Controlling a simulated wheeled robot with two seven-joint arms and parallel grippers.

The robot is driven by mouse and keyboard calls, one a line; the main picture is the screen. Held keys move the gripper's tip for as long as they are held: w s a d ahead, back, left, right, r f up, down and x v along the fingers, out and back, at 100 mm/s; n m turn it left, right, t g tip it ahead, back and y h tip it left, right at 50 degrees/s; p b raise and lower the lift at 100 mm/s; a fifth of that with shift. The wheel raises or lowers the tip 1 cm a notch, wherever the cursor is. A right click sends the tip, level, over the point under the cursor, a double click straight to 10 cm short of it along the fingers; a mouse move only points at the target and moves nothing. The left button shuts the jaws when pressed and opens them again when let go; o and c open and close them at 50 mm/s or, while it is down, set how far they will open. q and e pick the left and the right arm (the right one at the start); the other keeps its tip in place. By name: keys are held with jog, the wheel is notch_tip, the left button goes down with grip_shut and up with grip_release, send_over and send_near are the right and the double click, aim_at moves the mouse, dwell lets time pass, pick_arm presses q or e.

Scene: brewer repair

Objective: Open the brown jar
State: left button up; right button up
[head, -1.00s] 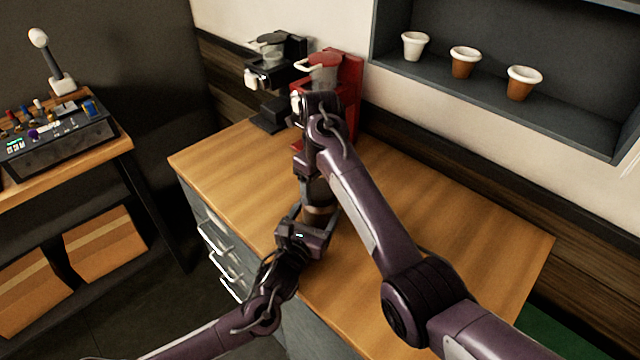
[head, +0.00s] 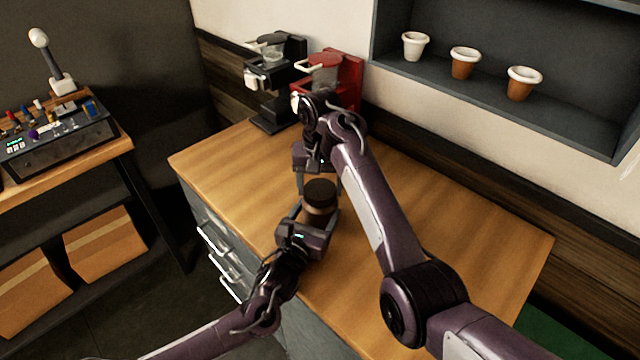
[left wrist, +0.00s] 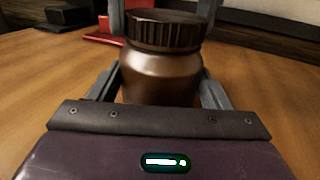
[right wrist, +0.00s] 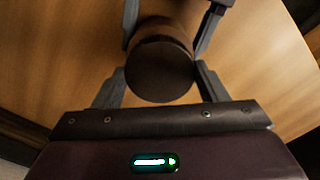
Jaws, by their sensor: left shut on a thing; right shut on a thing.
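The brown jar (head: 318,214) stands upright near the front of the wooden counter, with its dark ribbed lid (head: 320,191) on top. My left gripper (head: 317,217) is shut on the jar's body; its fingers flank the glossy brown jar (left wrist: 160,78) in the left wrist view. My right gripper (head: 318,184) comes from behind, with its fingers on either side of the lid (right wrist: 160,70) in the right wrist view. The lid (left wrist: 164,30) sits on the jar's neck in the left wrist view; I cannot tell whether it is loose.
A black coffee brewer (head: 275,75) and a red one (head: 345,80) stand at the counter's back. Several cups, one of them a white and brown cup (head: 463,62), stand on the wall shelf (head: 560,120). The counter's right part (head: 470,225) is clear.

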jog(key=o, duration=1.1)
